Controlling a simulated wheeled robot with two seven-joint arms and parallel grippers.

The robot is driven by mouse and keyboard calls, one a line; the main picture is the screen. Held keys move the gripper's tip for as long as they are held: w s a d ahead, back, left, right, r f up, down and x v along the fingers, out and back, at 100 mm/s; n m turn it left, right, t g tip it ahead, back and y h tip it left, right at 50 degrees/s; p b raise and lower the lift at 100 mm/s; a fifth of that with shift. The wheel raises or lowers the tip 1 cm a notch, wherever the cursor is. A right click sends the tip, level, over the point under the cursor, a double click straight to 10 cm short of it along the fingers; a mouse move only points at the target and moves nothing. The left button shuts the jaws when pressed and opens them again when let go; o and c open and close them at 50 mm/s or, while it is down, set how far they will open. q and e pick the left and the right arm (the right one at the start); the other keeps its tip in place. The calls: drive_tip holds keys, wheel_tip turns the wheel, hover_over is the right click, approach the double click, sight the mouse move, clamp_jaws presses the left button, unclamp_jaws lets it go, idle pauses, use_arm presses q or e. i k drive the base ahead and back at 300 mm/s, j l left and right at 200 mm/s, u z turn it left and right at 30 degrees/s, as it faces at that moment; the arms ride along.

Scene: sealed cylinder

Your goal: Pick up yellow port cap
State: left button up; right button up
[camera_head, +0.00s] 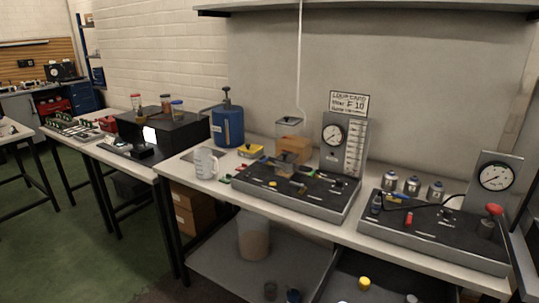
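Several small yellow things are in view, and I cannot tell for sure which is the yellow port cap. A tiny yellow piece (273,184) sits on the dark panel of the middle device (318,206). A larger yellow object (250,151) lies on the bench beside the blue tank (227,126). A round yellow top (364,283) shows low down, below the bench top. Neither of my grippers shows in this view.
The right device (440,240) has a gauge and a red knob (494,210). Several metal canisters (412,186) stand behind it. A measuring jug (205,163) stands near the bench's left end. A lower shelf (275,255) holds a bucket (253,236).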

sight(364, 284)
drive_tip(key=z, duration=1)
